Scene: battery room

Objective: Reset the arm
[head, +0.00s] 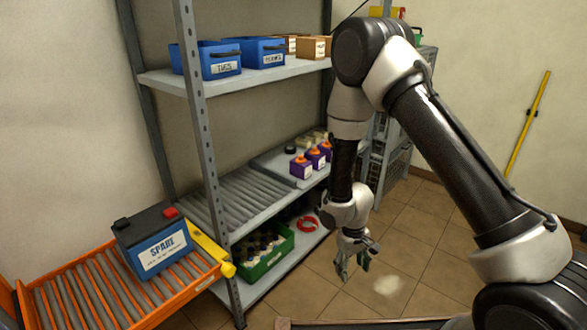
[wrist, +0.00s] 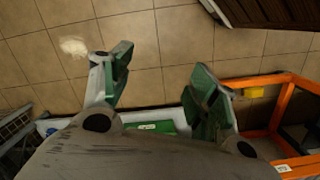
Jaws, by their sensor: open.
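My arm reaches up and over from the right in the head view, then hangs down in front of the shelf rack. My gripper (head: 355,268) points down over the tiled floor, to the right of the rack's lower shelf. In the wrist view my gripper (wrist: 165,75) shows its two green-padded fingers spread apart. Nothing is between them, only floor tiles behind.
A grey rack (head: 210,130) holds blue bins (head: 221,65), purple bottles (head: 301,169) and a green crate (head: 266,262). An orange roller stand (head: 75,300) bears a battery marked SPARE (head: 155,240). Tiled floor (head: 410,225) is open behind my gripper.

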